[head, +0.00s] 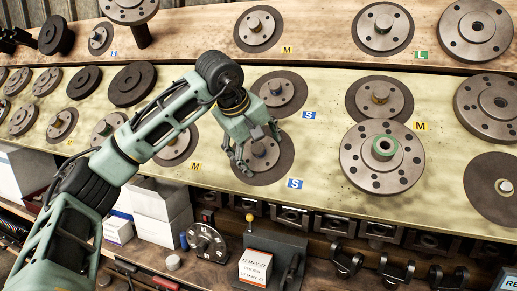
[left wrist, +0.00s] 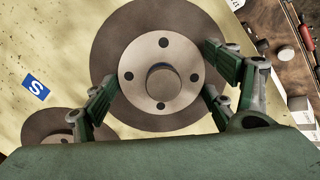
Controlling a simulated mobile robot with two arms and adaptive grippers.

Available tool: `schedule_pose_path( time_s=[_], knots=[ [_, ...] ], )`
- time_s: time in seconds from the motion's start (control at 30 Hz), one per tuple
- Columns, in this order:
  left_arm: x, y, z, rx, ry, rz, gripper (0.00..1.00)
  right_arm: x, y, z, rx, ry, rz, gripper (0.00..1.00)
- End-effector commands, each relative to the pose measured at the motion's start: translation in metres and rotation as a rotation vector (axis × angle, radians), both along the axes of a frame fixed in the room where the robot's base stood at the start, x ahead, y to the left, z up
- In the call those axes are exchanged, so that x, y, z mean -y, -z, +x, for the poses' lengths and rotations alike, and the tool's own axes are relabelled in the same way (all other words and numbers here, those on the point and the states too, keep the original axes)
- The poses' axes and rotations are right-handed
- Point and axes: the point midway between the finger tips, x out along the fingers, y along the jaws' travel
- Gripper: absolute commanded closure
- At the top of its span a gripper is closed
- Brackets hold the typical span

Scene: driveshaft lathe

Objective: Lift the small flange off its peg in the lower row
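The small flange (head: 262,153) sits on its peg over a dark disc in the lower row, beside a blue S label (head: 295,184). My left gripper (head: 257,150) is right over it and hides part of it in the head view. In the left wrist view the flange (left wrist: 163,92) shows as a light grey disc with several holes and a round centre. The open fingers of my left gripper (left wrist: 162,82) stand around its rim, with no clear contact visible. My right gripper is not in view.
Another small flange (head: 279,89) sits in the row above, close to my left arm. A larger flange with a green ring (head: 382,157) stands to the right. An empty-looking dark disc (head: 492,190) is at far right. Below the board are a dial (head: 207,244) and white boxes.

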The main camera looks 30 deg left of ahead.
Motion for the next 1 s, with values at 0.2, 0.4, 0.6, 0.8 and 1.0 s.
schedule_pose_path(
  time_s=[0.2,0.4,0.6,0.8,1.0],
  knots=[
    [0.0,0.0,0.0,0.001,0.0,0.0,0.45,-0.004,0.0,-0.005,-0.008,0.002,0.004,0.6],
    [0.0,0.0,0.0,0.001,0.0,0.0,0.62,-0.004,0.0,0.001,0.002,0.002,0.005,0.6],
    [0.0,0.0,0.0,0.001,0.0,0.0,0.3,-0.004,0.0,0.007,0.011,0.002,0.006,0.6],
    [0.0,0.0,0.0,0.001,0.0,0.0,0.48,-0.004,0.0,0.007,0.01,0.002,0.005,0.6],
    [0.0,0.0,0.0,0.001,0.001,0.0,0.65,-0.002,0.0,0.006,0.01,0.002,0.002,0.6]
  ],
)
